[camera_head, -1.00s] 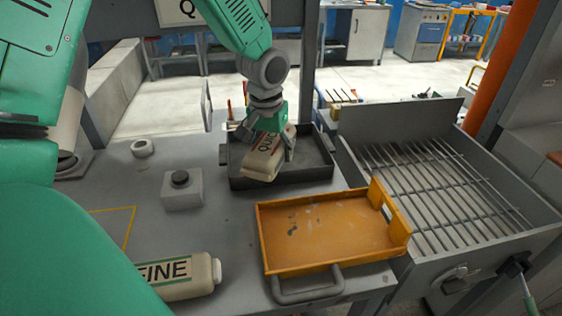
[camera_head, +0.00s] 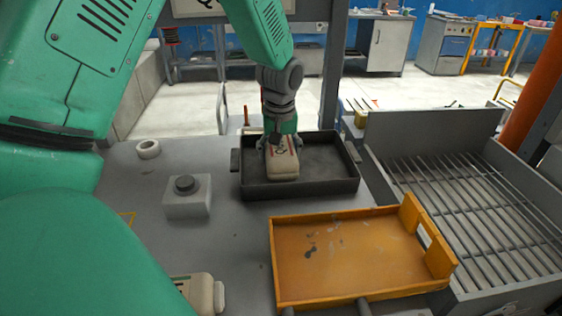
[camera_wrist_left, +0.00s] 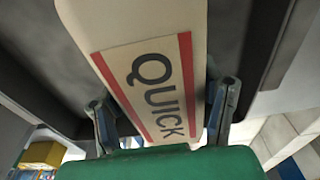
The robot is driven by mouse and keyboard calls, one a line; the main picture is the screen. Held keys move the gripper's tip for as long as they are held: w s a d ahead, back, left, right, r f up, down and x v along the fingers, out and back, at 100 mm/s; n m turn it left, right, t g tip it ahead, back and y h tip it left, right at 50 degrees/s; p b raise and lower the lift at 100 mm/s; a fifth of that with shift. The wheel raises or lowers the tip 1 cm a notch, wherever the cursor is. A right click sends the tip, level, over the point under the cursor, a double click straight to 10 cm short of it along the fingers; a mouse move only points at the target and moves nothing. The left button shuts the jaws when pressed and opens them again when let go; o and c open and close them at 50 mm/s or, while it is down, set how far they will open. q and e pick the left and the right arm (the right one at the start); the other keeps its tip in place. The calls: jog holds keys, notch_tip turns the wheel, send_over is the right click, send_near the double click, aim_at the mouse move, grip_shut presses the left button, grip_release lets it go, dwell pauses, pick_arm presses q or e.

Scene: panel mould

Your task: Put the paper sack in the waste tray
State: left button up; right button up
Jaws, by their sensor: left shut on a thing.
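The paper sack (camera_head: 283,165) is cream with a red-edged label. It is in the dark grey tray (camera_head: 325,190), near its left part; I cannot tell whether it touches the tray floor. My left gripper (camera_head: 281,143) is shut on the sack from above and behind. In the left wrist view the sack (camera_wrist_left: 150,85) fills the middle, its label reading QUICK, with a finger of the left gripper (camera_wrist_left: 165,115) on each side. My right gripper is not in view.
An empty orange tray (camera_head: 350,250) lies in front, right of centre. A grey block with a dark knob (camera_head: 187,190) and a pale ring (camera_head: 148,149) stand left. Another sack (camera_head: 203,292) is at the bottom, partly hidden. A slatted grey rack (camera_head: 470,200) is at right.

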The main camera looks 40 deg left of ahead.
aim_at(284, 147)
pick_arm(q)
jog(key=shift+a+f, duration=0.1)
jog(key=shift+f, duration=0.65)
jog(key=shift+w+d+f, duration=0.1)
jog(key=shift+d+f, duration=0.15)
jog(key=shift+f, duration=0.05)
jog(key=shift+w+d, duration=0.2)
jog(key=shift+d, duration=0.3)
jog(key=shift+s+d, duration=0.1)
jog(key=shift+s, duration=0.05)
jog(key=o, duration=1)
jog(key=shift+o, duration=0.9)
jog(key=shift+a+f, duration=0.15)
jog(key=shift+a, duration=0.5)
jog(key=r, duration=0.3)
jog(key=d+r+p, duration=0.1)
jog(key=r, duration=0.7)
jog(key=shift+s+d+r, duration=0.25)
jog(key=shift+s+d, duration=0.05)
jog(key=shift+s, duration=0.1)
jog(key=shift+a+r, duration=0.1)
jog(key=shift+r, duration=0.25)
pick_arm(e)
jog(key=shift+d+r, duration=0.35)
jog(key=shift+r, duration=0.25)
pick_arm(q)
jog(key=shift+d+r, duration=0.1)
jog(key=shift+d, duration=0.15)
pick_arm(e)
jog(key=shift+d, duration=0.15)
